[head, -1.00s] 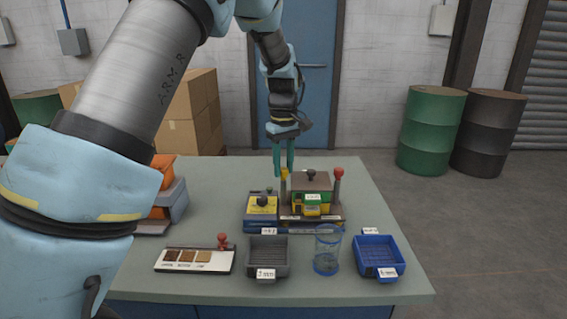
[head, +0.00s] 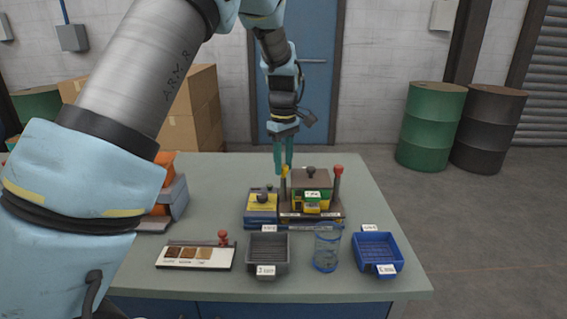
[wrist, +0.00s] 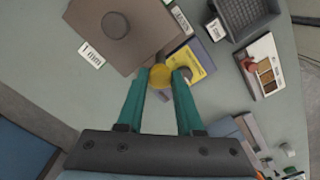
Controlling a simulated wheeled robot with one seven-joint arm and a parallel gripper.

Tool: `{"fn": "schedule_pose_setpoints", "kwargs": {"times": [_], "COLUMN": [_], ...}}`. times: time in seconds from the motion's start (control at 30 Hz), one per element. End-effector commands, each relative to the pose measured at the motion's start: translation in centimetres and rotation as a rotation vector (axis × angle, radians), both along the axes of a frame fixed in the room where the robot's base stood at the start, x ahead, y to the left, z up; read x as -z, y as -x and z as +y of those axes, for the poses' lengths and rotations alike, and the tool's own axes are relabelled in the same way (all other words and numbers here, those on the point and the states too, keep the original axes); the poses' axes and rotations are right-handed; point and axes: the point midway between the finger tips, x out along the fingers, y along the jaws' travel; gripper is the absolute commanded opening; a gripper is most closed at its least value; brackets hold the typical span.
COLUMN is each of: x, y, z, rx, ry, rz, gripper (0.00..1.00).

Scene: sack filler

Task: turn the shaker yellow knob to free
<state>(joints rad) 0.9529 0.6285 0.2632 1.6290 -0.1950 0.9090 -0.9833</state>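The shaker is a brown-topped box (head: 310,178) with a green and yellow front, on the table right of centre. Its flat brown lid (wrist: 115,35) fills the upper left of the wrist view. The yellow knob (head: 285,174) is at the box's left side; it shows round in the wrist view (wrist: 160,77). My gripper (head: 283,172) points down over it, its two teal fingers apart. In the wrist view my gripper's fingertips (wrist: 162,74) flank the knob, which fills the gap. I cannot tell whether they press on it.
A red-topped lever (head: 338,180) stands right of the box. A blue and yellow unit (head: 261,206) adjoins its left. In front are a grey tray (head: 268,247), a clear cup (head: 326,247), a blue tray (head: 377,252) and a sample board (head: 196,257).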

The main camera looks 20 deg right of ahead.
Motion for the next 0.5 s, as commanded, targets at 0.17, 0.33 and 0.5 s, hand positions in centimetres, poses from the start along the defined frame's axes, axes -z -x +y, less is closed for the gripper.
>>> {"fn": "schedule_pose_setpoints", "kwargs": {"times": [0.17, 0.33, 0.5], "x": [-0.03, -0.01, -0.09], "y": [-0.03, 0.0, 0.0], "z": [0.01, 0.01, 0.01], "rx": [0.0, 0.001, 0.001], "ry": [0.0, 0.0, 0.0], "rz": [0.0, 0.0, 0.0], "gripper": [0.56, 0.64, 0.64]}}
